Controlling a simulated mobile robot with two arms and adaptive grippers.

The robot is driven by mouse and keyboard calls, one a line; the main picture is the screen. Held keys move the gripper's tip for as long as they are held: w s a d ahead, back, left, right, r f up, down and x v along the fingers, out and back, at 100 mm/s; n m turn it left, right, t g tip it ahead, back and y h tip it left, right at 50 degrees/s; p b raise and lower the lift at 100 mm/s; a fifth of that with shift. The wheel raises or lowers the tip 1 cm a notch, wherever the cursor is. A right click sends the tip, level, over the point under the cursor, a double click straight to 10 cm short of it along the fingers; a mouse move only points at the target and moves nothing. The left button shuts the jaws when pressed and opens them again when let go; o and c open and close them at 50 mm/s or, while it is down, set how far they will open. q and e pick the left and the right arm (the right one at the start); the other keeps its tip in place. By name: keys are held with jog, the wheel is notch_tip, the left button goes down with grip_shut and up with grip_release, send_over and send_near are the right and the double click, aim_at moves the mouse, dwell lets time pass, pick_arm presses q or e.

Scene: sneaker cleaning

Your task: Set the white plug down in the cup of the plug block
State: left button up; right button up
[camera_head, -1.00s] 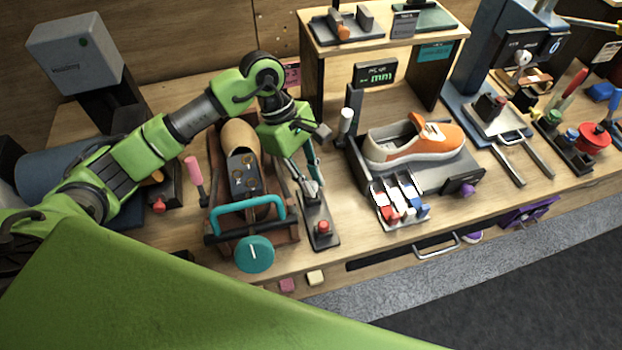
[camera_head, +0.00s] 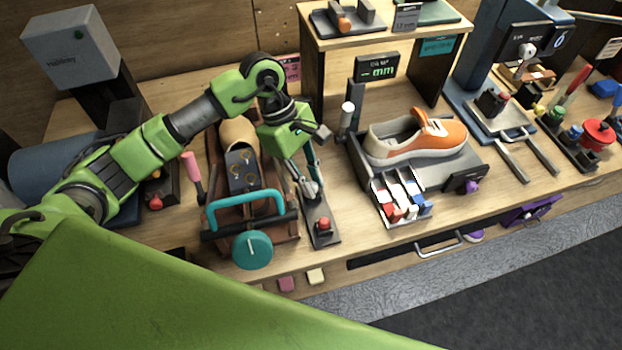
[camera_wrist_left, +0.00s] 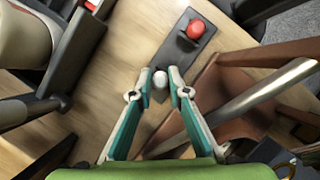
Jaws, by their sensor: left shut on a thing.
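The plug block (camera_head: 325,239) is a narrow dark block on the bench, with a red plug (camera_head: 324,224) standing at its front end. It also shows in the left wrist view (camera_wrist_left: 206,32). My left gripper (camera_head: 313,192) reaches down over the block's rear part. In the left wrist view, its teal fingers (camera_wrist_left: 161,82) are shut on the white plug (camera_wrist_left: 160,78), whose rounded top shows between the tips, in line with the block. The cup is hidden under the plug and fingers. I cannot tell whether the plug touches it. My right gripper is out of view.
A brown frame with a shoe last and teal handle (camera_head: 245,203) stands close left of the block. To the right are a stand with an orange and white sneaker (camera_head: 415,140) and a tray of small colored pieces (camera_head: 402,212). The bench's front edge is near.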

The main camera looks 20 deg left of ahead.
pick_arm(q)
jog(key=shift+f+b, duration=0.4)
jog(key=shift+f, duration=0.1)
jog(key=o, duration=0.9)
jog(key=shift+r, duration=0.1)
jog(key=v, duration=1.2)
